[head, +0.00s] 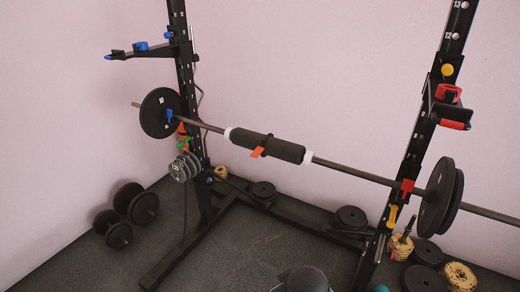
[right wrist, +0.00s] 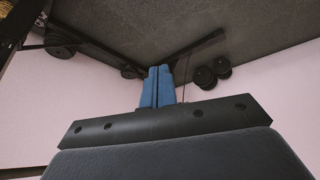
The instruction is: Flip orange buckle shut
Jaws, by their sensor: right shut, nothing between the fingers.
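An orange buckle (head: 258,152) sticks out from the dark band around the black foam pad (head: 284,150) on the barbell. It hangs out at an angle towards the lower left, and its flap looks open. My right gripper (right wrist: 159,70) shows in the right wrist view with its blue fingers together and nothing between them. The buckle is not seen in that view, and the right gripper is not seen in the head view, so I cannot tell the gap between them. My left gripper is in neither view.
The barbell (head: 346,174) rests across the black rack (head: 193,90), with a red clip (head: 407,187) at the right. Weight plates (head: 351,217) lie on the floor behind. Dumbbells (head: 136,203) lie at the left. The space before the pad looks clear.

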